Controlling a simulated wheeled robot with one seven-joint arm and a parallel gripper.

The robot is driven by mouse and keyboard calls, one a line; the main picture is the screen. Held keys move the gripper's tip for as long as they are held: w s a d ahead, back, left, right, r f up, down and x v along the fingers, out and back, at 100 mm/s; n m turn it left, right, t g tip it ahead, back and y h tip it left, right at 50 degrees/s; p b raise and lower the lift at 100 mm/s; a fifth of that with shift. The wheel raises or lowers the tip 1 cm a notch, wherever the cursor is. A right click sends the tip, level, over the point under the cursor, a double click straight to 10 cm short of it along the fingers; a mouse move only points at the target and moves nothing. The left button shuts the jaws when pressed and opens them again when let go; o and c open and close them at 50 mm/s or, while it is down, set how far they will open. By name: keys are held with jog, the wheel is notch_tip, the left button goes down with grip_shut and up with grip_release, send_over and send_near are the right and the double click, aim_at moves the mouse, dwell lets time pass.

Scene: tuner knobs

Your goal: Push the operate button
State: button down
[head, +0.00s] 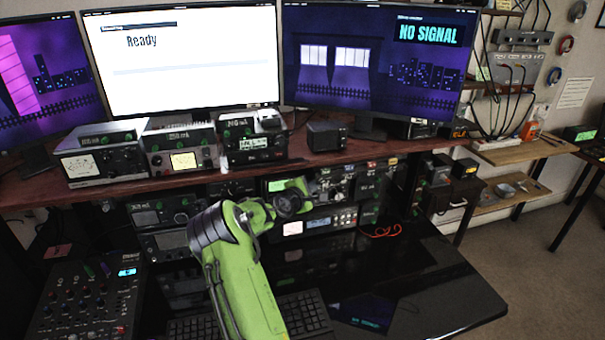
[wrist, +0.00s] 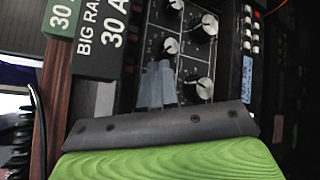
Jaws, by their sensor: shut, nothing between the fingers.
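My gripper (wrist: 160,70) shows in the wrist view as grey fingers, closed together with nothing between them. They point at a dark radio panel (wrist: 203,45) with several black-and-silver knobs, and overlap part of it. Whether they touch it I cannot tell. In the head view my green arm reaches up to the equipment rack under the shelf, and its wrist hides the fingers. A column of small pale and red buttons (wrist: 250,30) lies right of the knobs in the wrist view. I cannot read any label marking the operate button.
Several radios stand on the wooden shelf (head: 85,188), below a monitor (head: 190,70) reading "Ready" and another (head: 375,75) reading "NO SIGNAL". A mixer (head: 85,300) and keyboard (head: 305,312) lie on the desk. The glossy black desktop (head: 430,285) at right is mostly clear.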

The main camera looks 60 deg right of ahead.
jog(key=s+a+b, duration=0.1)
jog(key=s+a, duration=0.3)
jog(key=shift+s+a, duration=0.1)
dwell(0.7)
jog(key=w+a+r+m+t+y+p, duration=0.1)
jog(key=w+a+r+m+t+y, duration=0.15)
jog(key=a, duration=0.75)
jog(key=w+a+r+m+t+y, duration=0.1)
jog(key=w+a+r+m+y, duration=0.2)
jog(key=a, duration=0.7)
jog(key=w+a+r+m+t+y+p, duration=0.1)
jog(key=a+r+m+t+y, duration=0.2)
jog(key=a, duration=0.7)
jog(key=s+a+r+n+y, duration=0.1)
jog(key=s+a+y, duration=0.2)
jog(key=s+a, duration=0.4)
jog(key=s+a+r+n+g+y, duration=0.1)
jog(key=s+a+y, duration=0.3)
jog(key=a, duration=1.2)
jog(key=s+r, duration=0.1)
jog(key=s, duration=0.3)
jog(key=shift+p, duration=0.4)
